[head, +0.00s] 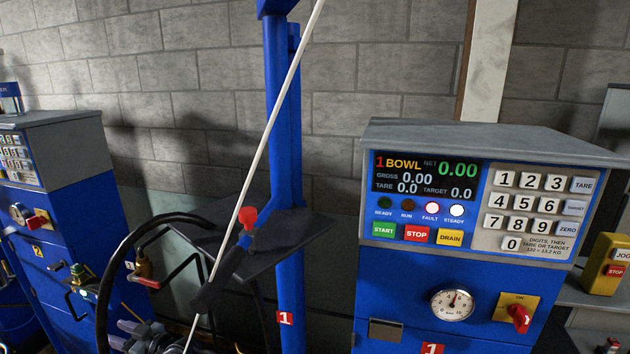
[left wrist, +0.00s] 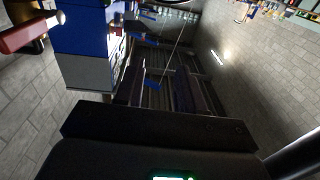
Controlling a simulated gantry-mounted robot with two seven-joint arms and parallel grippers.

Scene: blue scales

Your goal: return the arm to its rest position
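In the head view a blue scale console (head: 455,270) stands at the right, its display reading 1 BOWL and net 0.00. A blue post (head: 287,120) rises left of it. A thin white rod (head: 262,140) slants down past the post. A dark handle (head: 222,282) lies along the rod's lower part, with a red knob (head: 248,216) near its upper end. My left gripper (head: 140,338) is partly visible at the bottom left edge; its fingertips are cut off or hidden. Dark gripper hardware fills the bottom of the left wrist view. My right gripper is out of view.
A dark shelf (head: 268,243) juts out at the post. A black hose (head: 112,262) curves at the left near my gripper. Another blue cabinet (head: 82,190) stands far left. A yellow stop box (head: 606,264) sits at the right. A block wall closes the back.

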